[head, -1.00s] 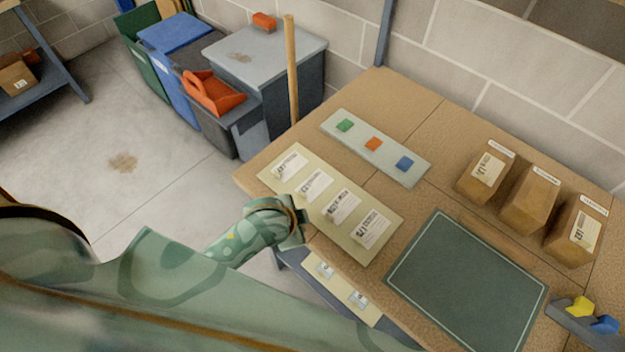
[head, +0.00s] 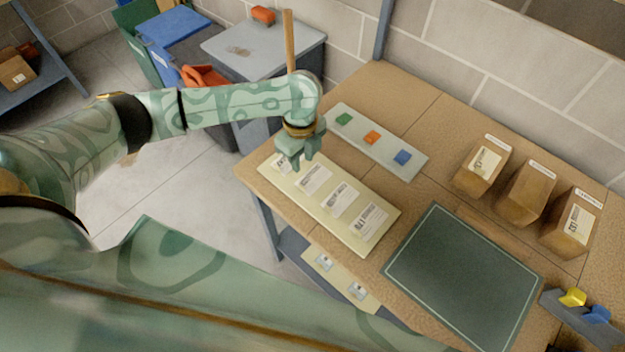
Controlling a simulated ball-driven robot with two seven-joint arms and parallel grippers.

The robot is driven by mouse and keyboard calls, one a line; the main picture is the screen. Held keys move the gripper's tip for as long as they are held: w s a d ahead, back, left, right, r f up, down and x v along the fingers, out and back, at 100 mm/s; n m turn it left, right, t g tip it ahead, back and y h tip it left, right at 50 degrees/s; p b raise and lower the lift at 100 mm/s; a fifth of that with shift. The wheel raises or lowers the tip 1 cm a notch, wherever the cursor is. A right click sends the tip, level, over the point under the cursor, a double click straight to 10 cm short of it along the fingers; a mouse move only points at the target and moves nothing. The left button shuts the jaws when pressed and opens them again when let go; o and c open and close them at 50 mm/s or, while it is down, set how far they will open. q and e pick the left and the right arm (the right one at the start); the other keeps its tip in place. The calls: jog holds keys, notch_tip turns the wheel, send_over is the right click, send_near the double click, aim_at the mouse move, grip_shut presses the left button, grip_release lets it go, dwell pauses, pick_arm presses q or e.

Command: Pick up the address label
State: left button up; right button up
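Several white printed labels lie in a row on a cream board on the table: one at the far left end (head: 281,164), partly hidden by my gripper, then a second (head: 313,178), a third (head: 340,199) and a fourth (head: 368,218). I cannot read which is the address label. My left gripper (head: 299,162) points down above the far left end of the board (head: 352,240), over or just beside the first label. Its fingers look apart, with nothing seen between them; contact with the label cannot be told. My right gripper is not in view.
A pale strip with green, orange and blue squares (head: 416,166) lies behind the board. A dark mat (head: 465,275) lies to the right. Several brown boxes (head: 525,195) stand at the back right.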

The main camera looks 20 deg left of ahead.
pick_arm(q)
jog(key=b, duration=0.1)
send_over(300, 188)
jog(key=d, duration=0.1)
notch_tip(300, 188, down, 6)
jog(key=shift+w+f, duration=0.1)
jog(key=f+b, duration=0.1)
jog(key=f, duration=0.1)
jog(key=a+f, duration=0.1)
jog(key=f, duration=0.1)
jog(key=shift+f+b, duration=0.2)
jog(key=shift+b, duration=0.15)
jog(key=shift+f, duration=0.4)
jog(key=shift+c, duration=0.3)
grip_shut()
